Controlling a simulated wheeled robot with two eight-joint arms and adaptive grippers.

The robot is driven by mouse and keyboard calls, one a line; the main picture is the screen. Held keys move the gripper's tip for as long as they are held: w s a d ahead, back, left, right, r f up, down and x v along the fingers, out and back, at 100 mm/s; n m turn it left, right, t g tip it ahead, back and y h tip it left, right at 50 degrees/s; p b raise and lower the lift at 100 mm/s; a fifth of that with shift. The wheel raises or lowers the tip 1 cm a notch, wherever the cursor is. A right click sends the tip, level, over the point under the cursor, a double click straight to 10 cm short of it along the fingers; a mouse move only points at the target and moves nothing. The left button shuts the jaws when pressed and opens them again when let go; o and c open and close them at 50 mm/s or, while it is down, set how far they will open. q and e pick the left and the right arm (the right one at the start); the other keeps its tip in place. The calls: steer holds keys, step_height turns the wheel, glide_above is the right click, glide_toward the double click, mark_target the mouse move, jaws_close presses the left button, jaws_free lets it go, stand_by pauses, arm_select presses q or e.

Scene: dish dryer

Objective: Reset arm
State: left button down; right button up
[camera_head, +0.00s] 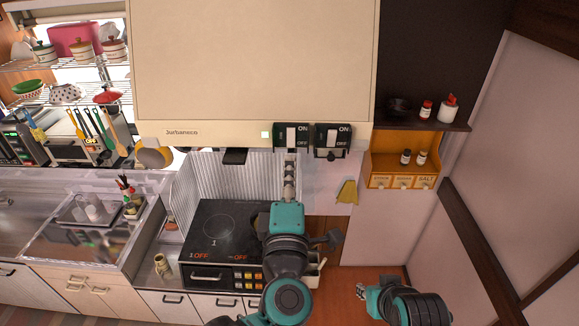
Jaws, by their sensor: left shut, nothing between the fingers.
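My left gripper (290,160) is shut and empty. It points up, with its tips at or just below the lower edge of the left ON/OFF switch (291,136). I cannot tell whether it touches the switch. A second ON/OFF switch (332,138) sits beside it, on the lower edge of the big cream dish dryer (250,62). My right gripper (362,291) is low at the lower right, apart from the furniture, over the wooden floor. Its fingers are too small to read.
A black cooktop (218,230) lies below my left arm. A sink (85,240) and wire dish shelves (68,60) are at the left. An orange spice shelf (402,161) with small bottles hangs on the right wall. A yellow cloth (347,192) hangs between.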

arm_select(q)
step_height(320, 180, down, 29)
steer(key=m+g+h+b, duration=0.6)
steer(key=m+b, duration=0.9)
steer(key=b, duration=0.6)
steer(key=s+a+f+m+g+y+b, duration=0.1)
steer(key=a+f+b, duration=0.4)
steer(key=f, duration=0.6)
steer(key=s+a+f+m+g+y+b, duration=0.1)
steer(key=s+a+f+g+y+b, duration=0.2)
steer(key=f, duration=0.8)
steer(key=s+a+f+m+g+y+b, duration=0.1)
steer(key=s+a+f+g+y+b, duration=0.1)
steer(key=s+a+f+b, duration=0.4)
step_height(320, 180, down, 6)
steer(key=a+b, duration=0.1)
steer(key=a, duration=0.1)
steer(key=shift+s+a+r+g, duration=0.25)
steer(key=shift+s+a+g, duration=0.05)
steer(key=shift+a+g, duration=0.1)
